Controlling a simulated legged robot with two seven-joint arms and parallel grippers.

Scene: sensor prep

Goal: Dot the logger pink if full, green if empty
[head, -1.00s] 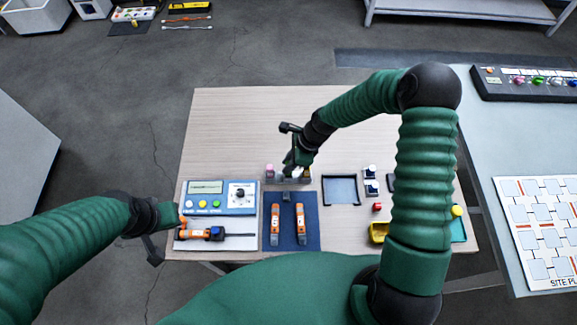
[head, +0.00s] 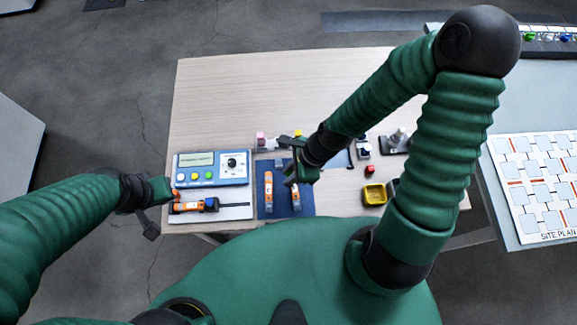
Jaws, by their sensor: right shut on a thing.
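An orange logger (head: 187,208) with a dark blue part lies on the white pad in front of the blue tester (head: 209,179). The tester has a lit display (head: 197,158) whose text I cannot read, a dial and coloured buttons. My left gripper (head: 168,192) is at the pad's left edge, beside the logger; its jaws are too small to judge. Two orange-and-white loggers lie on the dark blue mat; the left one (head: 268,188) shows best. My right gripper (head: 292,178) is above the mat, shut on a marker that its fingers mostly hide. A pink-topped marker (head: 260,136) stands in the rack (head: 268,146).
A yellow bin (head: 374,194), a red block (head: 370,169) and a dark stand with a grey knob (head: 398,138) are on the right of the wooden table (head: 230,95). The table's back is clear. A site plan board (head: 535,190) lies farther right.

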